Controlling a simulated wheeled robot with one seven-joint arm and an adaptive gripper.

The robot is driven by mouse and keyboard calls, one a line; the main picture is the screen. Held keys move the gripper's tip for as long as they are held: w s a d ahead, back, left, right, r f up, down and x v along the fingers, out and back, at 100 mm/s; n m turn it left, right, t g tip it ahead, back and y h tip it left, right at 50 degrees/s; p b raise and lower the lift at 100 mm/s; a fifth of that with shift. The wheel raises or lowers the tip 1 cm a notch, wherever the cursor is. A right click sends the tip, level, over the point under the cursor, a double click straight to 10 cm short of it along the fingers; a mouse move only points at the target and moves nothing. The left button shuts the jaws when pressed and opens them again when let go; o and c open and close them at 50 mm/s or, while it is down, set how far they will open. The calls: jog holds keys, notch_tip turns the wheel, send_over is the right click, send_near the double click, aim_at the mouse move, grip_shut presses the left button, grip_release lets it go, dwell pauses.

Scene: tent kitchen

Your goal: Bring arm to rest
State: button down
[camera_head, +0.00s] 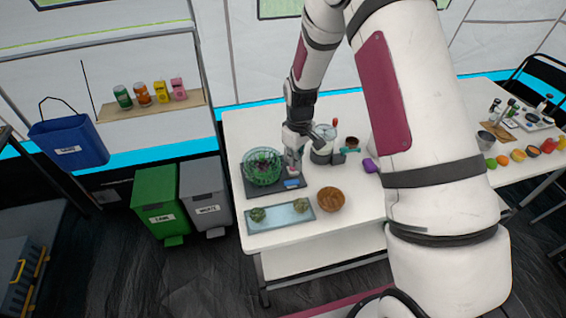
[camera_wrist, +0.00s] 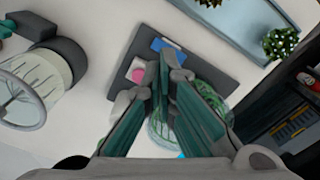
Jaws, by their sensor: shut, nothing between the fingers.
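My gripper (camera_head: 293,165) is on my arm, which reaches down over the white table (camera_head: 275,240). In the wrist view my gripper (camera_wrist: 170,65) has its two green-sided fingers together, with nothing between them. It hangs above a dark grey mat (camera_wrist: 205,60). On that mat are a green wire basket (camera_head: 262,168), a small blue item (camera_head: 291,184) and a pink item (camera_wrist: 137,70). The fingers hide part of the basket in the wrist view. I cannot tell the exact height of the fingertips above the mat.
A glass jug-like vessel (camera_head: 321,150) stands close to the right of my gripper. A light blue tray (camera_head: 282,216) with two green plants and a brown bowl (camera_head: 331,199) are in front. Fruit (camera_head: 518,155) lies at the right. Green (camera_head: 155,200) and grey (camera_head: 205,195) bins stand left.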

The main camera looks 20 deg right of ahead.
jog(key=s+r+m+t, duration=0.1)
jog(key=s+r, duration=0.3)
jog(key=r, duration=0.8)
jog(key=s+r+m+t, duration=0.2)
jog(key=s+r, duration=0.3)
jog(key=r, duration=0.8)
jog(key=s+r+m+t, duration=0.1)
jog(key=s+r, duration=0.3)
jog(key=s, duration=0.5)
jog(key=s+r+m+t, duration=0.1)
jog(key=s+r, duration=0.4)
jog(key=s, duration=0.5)
jog(key=shift+s+r+m, duration=0.15)
jog(key=shift+r+m, duration=0.1)
jog(key=shift+m, duration=0.25)
